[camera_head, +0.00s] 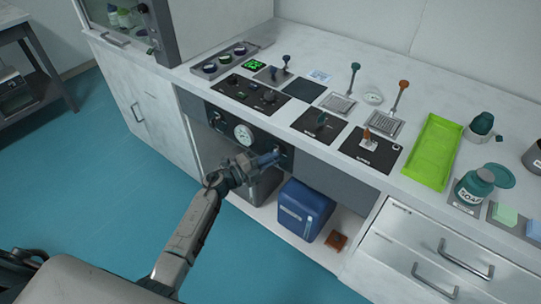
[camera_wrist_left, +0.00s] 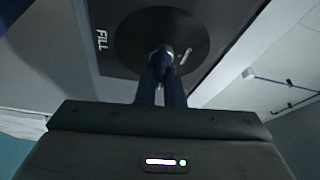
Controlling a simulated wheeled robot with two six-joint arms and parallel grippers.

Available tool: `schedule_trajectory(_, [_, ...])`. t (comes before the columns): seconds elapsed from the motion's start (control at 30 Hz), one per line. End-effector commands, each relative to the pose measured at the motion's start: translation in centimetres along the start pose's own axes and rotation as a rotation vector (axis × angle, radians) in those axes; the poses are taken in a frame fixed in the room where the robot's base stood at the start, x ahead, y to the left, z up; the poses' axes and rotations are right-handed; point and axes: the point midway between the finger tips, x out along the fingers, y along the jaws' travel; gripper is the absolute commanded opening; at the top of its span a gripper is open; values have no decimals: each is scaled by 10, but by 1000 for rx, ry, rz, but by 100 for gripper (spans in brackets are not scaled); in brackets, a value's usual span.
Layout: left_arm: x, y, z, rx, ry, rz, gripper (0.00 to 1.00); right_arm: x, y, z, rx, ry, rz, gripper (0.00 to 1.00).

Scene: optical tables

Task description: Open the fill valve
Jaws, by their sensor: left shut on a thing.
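The fill valve sits on the dark front panel (camera_head: 215,122) under the counter. In the left wrist view the word FILL (camera_wrist_left: 102,40) is beside a round dark plate (camera_wrist_left: 140,32), with a small light mark (camera_wrist_left: 185,56) near the valve handle (camera_wrist_left: 166,52). My left gripper (camera_head: 272,159) reaches the right part of the panel. In the left wrist view its two fingers (camera_wrist_left: 163,72) are shut on the valve handle, hiding much of it. The handle's exact angle is hard to tell. My right gripper is not in view.
A round gauge (camera_head: 244,134) is on the panel left of my gripper. A blue container (camera_head: 305,210) stands on the shelf below. The counter above holds levers, dark plates, a green tray (camera_head: 433,152) and a soap bottle (camera_head: 474,187). Drawers (camera_head: 425,255) are at the right.

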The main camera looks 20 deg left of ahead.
Motion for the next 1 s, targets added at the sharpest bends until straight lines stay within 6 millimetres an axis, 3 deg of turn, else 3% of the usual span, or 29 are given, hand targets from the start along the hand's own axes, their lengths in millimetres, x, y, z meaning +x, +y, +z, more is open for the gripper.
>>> schedule_trajectory(0.4, [0, 2, 0, 143, 0, 61, 0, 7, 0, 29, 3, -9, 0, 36])
schedule_trajectory(0.9, [-1, 3, 0, 156, 0, 67, 0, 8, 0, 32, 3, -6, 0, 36])
schedule_trajectory(0.93, [-1, 3, 0, 156, 0, 67, 14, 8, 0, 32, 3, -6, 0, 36])
schedule_trajectory(1.0, [0, 2, 0, 156, 0, 67, 27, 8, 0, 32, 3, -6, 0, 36])
